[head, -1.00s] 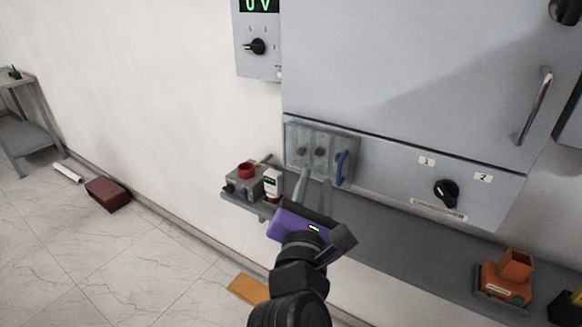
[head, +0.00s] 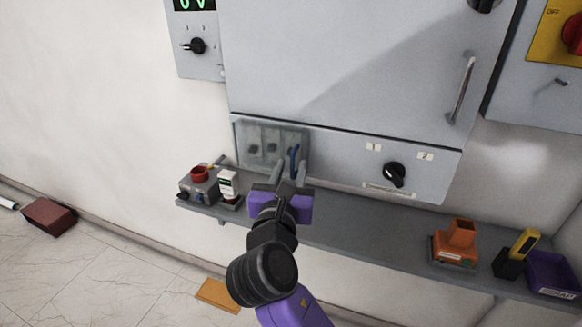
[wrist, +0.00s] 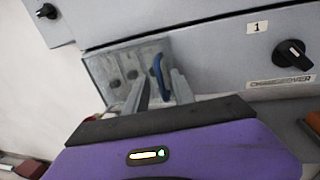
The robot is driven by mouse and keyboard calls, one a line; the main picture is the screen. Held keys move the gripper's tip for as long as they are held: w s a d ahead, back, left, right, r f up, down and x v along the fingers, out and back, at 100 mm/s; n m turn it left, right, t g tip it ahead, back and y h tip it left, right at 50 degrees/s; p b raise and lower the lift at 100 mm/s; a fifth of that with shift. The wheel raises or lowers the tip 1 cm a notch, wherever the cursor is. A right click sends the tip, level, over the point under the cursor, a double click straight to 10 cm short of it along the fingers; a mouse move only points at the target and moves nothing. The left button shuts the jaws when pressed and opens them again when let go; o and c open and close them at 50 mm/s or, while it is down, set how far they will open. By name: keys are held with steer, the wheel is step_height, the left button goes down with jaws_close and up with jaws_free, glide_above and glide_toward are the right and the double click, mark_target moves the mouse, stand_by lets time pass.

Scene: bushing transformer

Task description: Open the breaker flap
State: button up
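The breaker flap (head: 262,138) is a grey, see-through-looking cover at the lower left of the grey cabinet. It looks closed, with dark round shapes behind it. Its blue handle (head: 294,158) stands upright near the right edge. The flap (wrist: 103,72) and the blue handle (wrist: 158,78) also show in the wrist view. My gripper (head: 287,170) is just below and in front of the flap. Its fingers (wrist: 160,88) are apart, one on each side of the handle's lower part in the picture. Whether they touch the handle, I cannot tell.
A grey shelf (head: 350,237) runs under the cabinet. It bears a grey box with a red button (head: 199,175), a white device (head: 228,184), an orange device (head: 457,243) and a purple bin (head: 552,273). A black rotary switch (head: 394,174) is right of the flap.

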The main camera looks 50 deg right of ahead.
steer(key=shift+w+d, duration=0.15)
steer(key=shift+d, duration=0.1)
jaws_close()
stand_by(1.4)
